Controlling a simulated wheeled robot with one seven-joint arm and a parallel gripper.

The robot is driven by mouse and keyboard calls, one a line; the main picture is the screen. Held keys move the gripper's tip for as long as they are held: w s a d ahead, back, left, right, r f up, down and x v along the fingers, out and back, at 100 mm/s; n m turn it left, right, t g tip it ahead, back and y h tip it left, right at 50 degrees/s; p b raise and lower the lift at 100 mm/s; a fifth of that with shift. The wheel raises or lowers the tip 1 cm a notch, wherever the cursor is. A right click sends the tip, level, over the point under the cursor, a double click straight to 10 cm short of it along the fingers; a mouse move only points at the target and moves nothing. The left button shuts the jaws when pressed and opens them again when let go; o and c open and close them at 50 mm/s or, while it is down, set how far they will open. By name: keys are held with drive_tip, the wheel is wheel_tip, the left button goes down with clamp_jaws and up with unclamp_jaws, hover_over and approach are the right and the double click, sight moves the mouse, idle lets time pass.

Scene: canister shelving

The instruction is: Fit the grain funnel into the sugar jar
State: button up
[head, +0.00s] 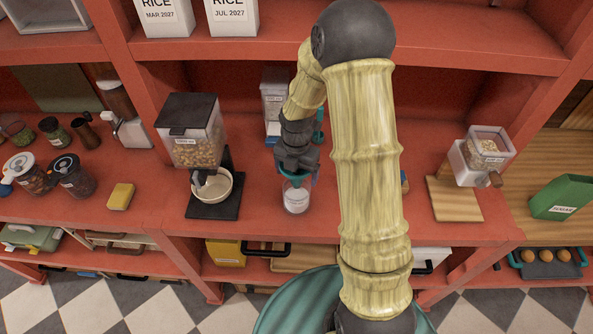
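The sugar jar (296,199) is a small clear jar with white contents and a label, upright on the red counter below my gripper. The teal grain funnel (299,180) is at the jar's mouth, directly under my gripper. Its lower part seems to meet the jar's top, but I cannot tell how far it sits inside. My dark gripper (296,165) points down with its fingers at the funnel's rim. The fingers are small and dark here, so whether they grip the funnel is unclear.
A grain dispenser (193,140) with a bowl (212,186) stands left of the jar. A white canister (275,95) stands behind my gripper. A mill (482,157) on a wooden board (455,200) is at right. The counter between the dispenser and jar is clear.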

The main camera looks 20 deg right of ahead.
drive_tip(key=shift+f, duration=0.2)
idle(0.4)
drive_tip(key=shift+s+f, duration=0.2)
drive_tip(key=shift+f, duration=0.05)
drive_tip(key=shift+c, duration=0.4)
idle(0.3)
drive_tip(key=o, duration=0.9)
drive_tip(key=shift+c, duration=0.2)
drive_tip(key=shift+w, duration=0.15)
drive_tip(key=shift+r, duration=0.15)
drive_tip(key=shift+r+p, duration=3.4)
drive_tip(key=shift+r, duration=0.1)
drive_tip(key=shift+w, duration=0.15)
